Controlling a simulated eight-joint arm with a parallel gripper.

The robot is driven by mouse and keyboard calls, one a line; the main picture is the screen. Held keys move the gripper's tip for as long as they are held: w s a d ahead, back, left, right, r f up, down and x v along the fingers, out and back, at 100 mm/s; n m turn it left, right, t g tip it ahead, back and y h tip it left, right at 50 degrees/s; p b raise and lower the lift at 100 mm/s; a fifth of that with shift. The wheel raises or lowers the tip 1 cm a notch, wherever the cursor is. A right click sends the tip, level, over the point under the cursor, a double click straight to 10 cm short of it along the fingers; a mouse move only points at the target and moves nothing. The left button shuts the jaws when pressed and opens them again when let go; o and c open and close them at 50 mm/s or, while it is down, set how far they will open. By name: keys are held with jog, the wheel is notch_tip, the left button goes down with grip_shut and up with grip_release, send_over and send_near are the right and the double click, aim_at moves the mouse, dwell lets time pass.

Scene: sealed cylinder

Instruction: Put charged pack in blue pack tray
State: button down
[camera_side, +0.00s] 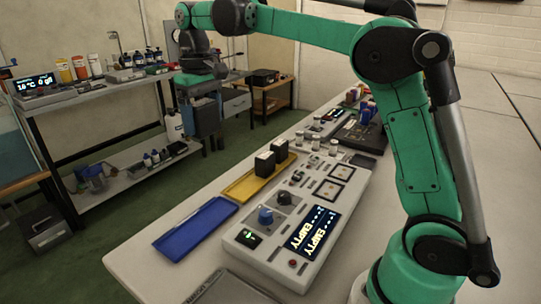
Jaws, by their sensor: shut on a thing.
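The blue tray (195,228) lies empty on the near left part of the bench. Two black packs (264,165) stand upright in the yellow tray (246,184) behind it. Nothing in this view shows which pack is charged.
A grey console (272,257) with knobs and a display reading EMPTY (312,232) stands right of the trays. Several small jars (315,143) stand behind. A shelf rack (100,88) with bottles is at the left. Bare bench shows around the blue tray.

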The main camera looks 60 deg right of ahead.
aim_at(215, 215)
jog(key=f, duration=2)
jog(key=shift+w+a, duration=0.1)
jog(key=shift+a, duration=0.1)
grip_release()
jog(key=shift+f, duration=0.1)
notch_tip(215, 215, up, 11)
jog(key=s+a+r+t, duration=0.1)
jog(key=s+a+t, duration=0.1)
jog(key=s+t, duration=0.5)
jog(key=shift+s+a+r, duration=0.25)
jog(key=shift+s, duration=3.15)
